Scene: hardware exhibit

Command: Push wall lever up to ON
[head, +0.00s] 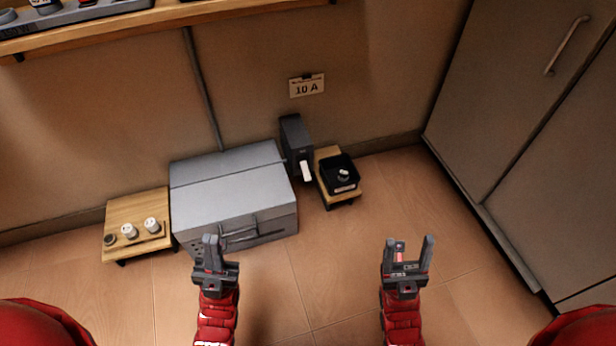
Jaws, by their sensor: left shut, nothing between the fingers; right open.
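The wall lever is a dark grey box (296,139) low against the wall, with a white handle (306,171) sticking out of its lower front. The handle appears to point downward; no ON mark is readable. My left gripper (211,240) is shut and empty, in front of the grey metal case and left of the lever, apart from it. My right gripper (410,243) is open and empty, over the floor to the right of and nearer than the lever.
A grey metal case (232,183) stands left of the lever. A low wooden stand (117,215) holds white knobs. A black tray (338,170) sits on a small stand right of the lever. Cabinets (520,95) stand right; a shelf (160,22) runs above.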

